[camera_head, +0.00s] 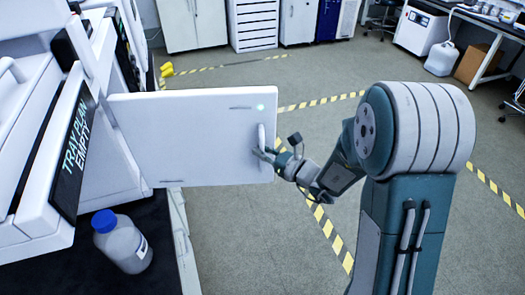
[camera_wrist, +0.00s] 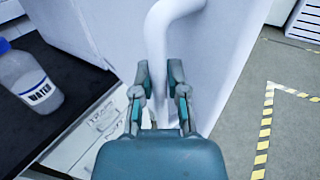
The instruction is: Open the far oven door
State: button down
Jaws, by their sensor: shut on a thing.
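The white oven door (camera_head: 190,135) stands swung out from the instrument stack on the left, its flat face toward the head camera. A white handle (camera_head: 262,140) sits near the door's free right edge, below a small green light (camera_head: 260,107). My gripper (camera_head: 268,155) is at the lower part of this handle, shut on it. In the wrist view the curved handle (camera_wrist: 158,50) runs down between the two fingers of my gripper (camera_wrist: 160,90), with the door panel (camera_wrist: 220,50) behind. The oven's inside is hidden behind the door.
A blue-capped bottle (camera_head: 122,243) stands on the dark bench below the door; its "WATER" label shows in the wrist view (camera_wrist: 40,90). A "TRAY PLAN EMPTY" sign (camera_head: 75,145) hangs at left. The floor (camera_head: 250,240) right of the bench is open, with yellow-black tape.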

jog(key=shift+s, duration=0.1)
dwell(0.3)
jog(key=c, duration=0.6)
grip_release()
jog(key=shift+a, duration=0.1)
jog(key=shift+c, duration=0.2)
jog(key=v, duration=1.2)
jog(key=shift+f, duration=0.1)
